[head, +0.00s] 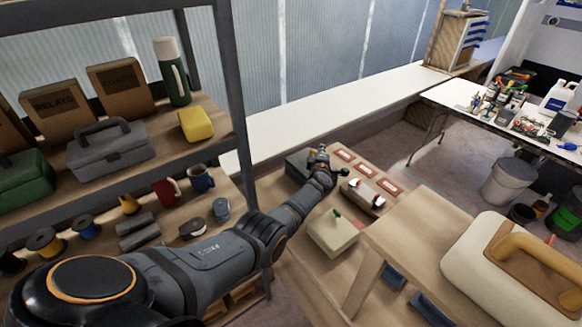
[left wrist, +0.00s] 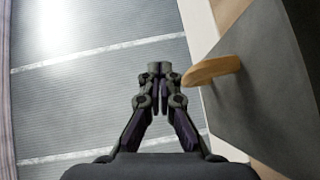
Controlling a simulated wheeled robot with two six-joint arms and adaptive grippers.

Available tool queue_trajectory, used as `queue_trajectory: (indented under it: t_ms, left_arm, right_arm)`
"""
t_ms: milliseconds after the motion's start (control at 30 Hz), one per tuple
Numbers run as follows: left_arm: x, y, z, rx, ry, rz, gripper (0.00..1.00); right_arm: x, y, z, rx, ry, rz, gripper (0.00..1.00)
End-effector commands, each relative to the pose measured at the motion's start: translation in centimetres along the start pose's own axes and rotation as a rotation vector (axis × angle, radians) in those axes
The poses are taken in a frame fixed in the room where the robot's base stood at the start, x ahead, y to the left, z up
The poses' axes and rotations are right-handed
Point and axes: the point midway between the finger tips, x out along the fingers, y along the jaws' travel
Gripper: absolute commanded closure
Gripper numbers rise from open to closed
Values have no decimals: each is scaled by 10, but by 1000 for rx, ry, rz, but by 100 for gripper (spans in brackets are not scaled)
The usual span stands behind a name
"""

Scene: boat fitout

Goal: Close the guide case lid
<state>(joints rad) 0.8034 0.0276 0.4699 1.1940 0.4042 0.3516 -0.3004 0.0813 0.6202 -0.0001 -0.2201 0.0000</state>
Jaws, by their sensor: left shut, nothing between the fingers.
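A dark grey box-like thing, which looks like the guide case (head: 297,164), stands on the wooden bench behind my left arm. My arm hides part of it, and I cannot tell its lid's angle in the head view. My left gripper (head: 319,152) is at the case's right side, small and partly hidden by its own wrist. In the left wrist view, my left gripper (left wrist: 160,72) is shut and empty. A dark flat panel, apparently the lid (left wrist: 265,95), stands at its right with a wooden tab (left wrist: 212,69) pointing toward the fingertips.
Red-framed cards (head: 367,169) and a small block with red-and-white pieces (head: 362,192) lie to the right. A pale box with a green knob (head: 334,232) is nearer. A shelf post (head: 236,90) stands left of the arm. A cream case (head: 500,265) is at front right.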

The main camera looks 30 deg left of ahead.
Motion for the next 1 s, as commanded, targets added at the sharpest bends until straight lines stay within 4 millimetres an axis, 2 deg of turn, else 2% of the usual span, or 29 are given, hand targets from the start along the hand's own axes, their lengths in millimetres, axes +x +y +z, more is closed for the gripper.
queue_trajectory:
  t_ms: [33, 200, 400, 500, 567, 700, 1000]
  left_arm:
    - [-1, 13, -2, 0, 0, 1, 100]
    - [-6, 53, -8, 0, -4, 2, 100]
    - [-41, 80, 10, -3, -6, 0, 100]
    - [-57, 94, 18, -3, -7, 0, 100]
    - [-62, 91, 21, -3, -5, 1, 100]
    - [-70, 98, 25, -1, -5, 1, 100]
    - [-73, 101, 26, 0, -5, 1, 100]
  right_arm:
    - [-12, 1, -1, 0, 0, 0, 51]
    - [-53, 2, -5, 1, -1, -2, 51]
    - [-99, 6, -9, 1, -1, -2, 51]
    - [-116, 7, -10, 1, -2, -2, 51]
    - [-109, 7, -10, 1, -1, -2, 51]
    - [-109, 7, -10, 1, 0, -2, 51]
    - [-109, 7, -10, 1, 0, -2, 51]
